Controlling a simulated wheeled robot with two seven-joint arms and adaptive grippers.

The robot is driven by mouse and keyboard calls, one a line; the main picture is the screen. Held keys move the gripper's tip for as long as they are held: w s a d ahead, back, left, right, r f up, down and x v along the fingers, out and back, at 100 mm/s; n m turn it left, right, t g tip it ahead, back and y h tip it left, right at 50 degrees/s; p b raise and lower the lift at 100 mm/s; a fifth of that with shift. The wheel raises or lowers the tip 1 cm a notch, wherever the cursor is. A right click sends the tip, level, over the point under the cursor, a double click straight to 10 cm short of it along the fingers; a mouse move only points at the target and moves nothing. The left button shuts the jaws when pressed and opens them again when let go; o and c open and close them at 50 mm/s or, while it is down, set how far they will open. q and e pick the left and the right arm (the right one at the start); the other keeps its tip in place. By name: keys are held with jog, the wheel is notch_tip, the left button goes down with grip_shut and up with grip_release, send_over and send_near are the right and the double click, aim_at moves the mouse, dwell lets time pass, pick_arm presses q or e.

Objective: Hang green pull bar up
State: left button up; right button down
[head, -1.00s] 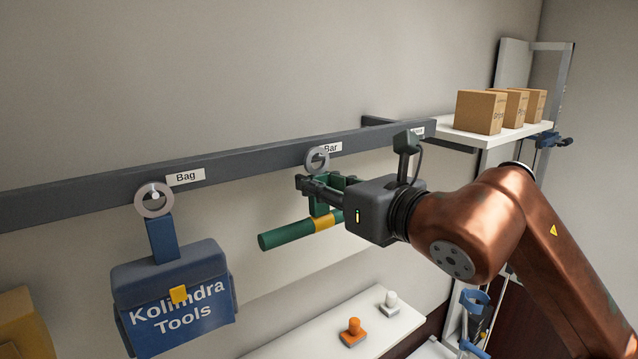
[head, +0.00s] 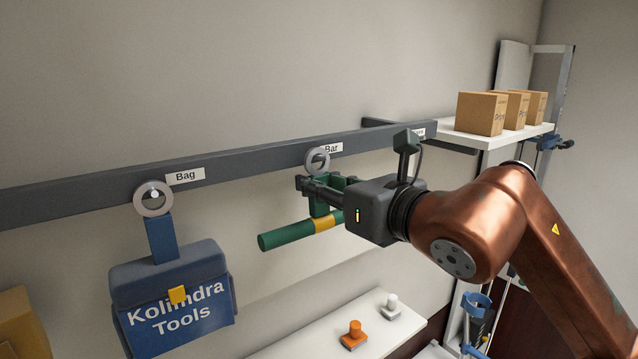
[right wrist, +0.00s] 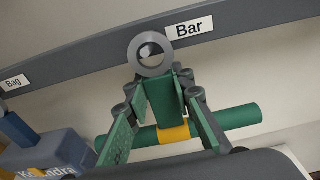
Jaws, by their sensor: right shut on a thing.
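The green pull bar (head: 285,236) has a yellow band, a green strap and a grey ring (head: 317,160) at its top. My right gripper (head: 318,190) is shut on the strap, just below the ring. In the right wrist view the strap (right wrist: 165,98) stands between the gripper's green pads. The ring (right wrist: 135,58) lines up with the peg (right wrist: 150,50) by the "Bar" label (right wrist: 189,28), and the peg's end shows inside it. I cannot tell how far the ring sits over the peg. The bar is about level. My left gripper is not in view.
A dark grey rail (head: 80,197) runs along the wall. A blue tool bag (head: 172,300) hangs from its left peg by the "Bag" label (head: 185,176). Below is a white shelf (head: 310,345) with orange and white knobs. Boxes (head: 482,113) stand on a shelf at right.

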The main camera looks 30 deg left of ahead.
jog(key=c, duration=1.6)
grip_release()
jog(key=shift+o, duration=0.3)
jog(key=shift+o, duration=1.4)
jog(key=shift+s+d+b, duration=0.3)
jog(key=shift+d+b, duration=0.15)
jog(key=shift+d, duration=0.2)
jog(key=b+v, duration=0.3)
jog(key=v, duration=0.3)
jog(key=shift+d, duration=0.35)
